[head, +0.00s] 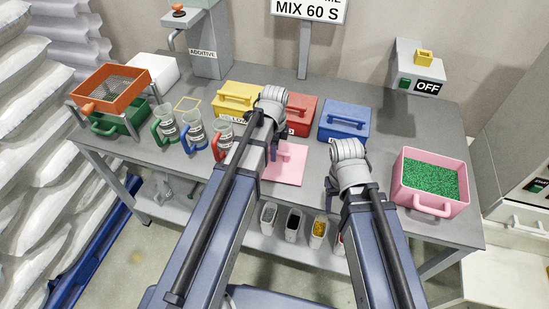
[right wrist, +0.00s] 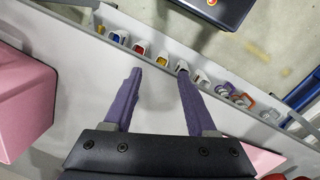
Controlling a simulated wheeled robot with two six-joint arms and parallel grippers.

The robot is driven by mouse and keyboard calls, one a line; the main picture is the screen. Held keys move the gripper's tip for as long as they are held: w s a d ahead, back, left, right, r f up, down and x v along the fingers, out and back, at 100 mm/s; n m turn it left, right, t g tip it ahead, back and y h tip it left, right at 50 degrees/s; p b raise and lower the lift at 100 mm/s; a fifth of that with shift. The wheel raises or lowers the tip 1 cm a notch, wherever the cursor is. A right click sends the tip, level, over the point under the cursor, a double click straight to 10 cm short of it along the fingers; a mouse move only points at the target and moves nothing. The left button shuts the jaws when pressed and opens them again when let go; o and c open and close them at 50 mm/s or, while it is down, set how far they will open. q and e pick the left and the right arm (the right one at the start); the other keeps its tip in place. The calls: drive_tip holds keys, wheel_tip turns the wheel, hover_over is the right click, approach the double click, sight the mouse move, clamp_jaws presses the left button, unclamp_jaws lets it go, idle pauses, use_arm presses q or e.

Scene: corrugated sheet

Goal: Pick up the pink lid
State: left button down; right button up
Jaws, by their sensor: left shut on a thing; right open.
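The flat pink lid (head: 291,170) shows in the head view near the front edge of the table, at the middle. My left gripper (head: 275,152) is over its left part and shut on it; the arm hides the grip itself. I cannot tell whether the lid touches the table. A pink corner of the lid (right wrist: 258,158) shows at the lower right of the right wrist view. My right gripper (right wrist: 159,72) is open and empty, its purple fingers apart above the table's front edge. In the head view, it (head: 333,190) is right of the lid.
A pink bin (head: 430,208) of green pellets stands at the right. Closed yellow (head: 236,99), red (head: 301,115) and blue (head: 344,122) boxes stand behind. Several jugs and an orange sieve (head: 112,88) are at left. Small containers (head: 318,232) sit on the lower shelf.

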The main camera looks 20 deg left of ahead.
use_arm(q)
drive_tip(key=shift+r, duration=0.1)
wheel_tip(320, 180, up, 10)
drive_tip(key=p, duration=1)
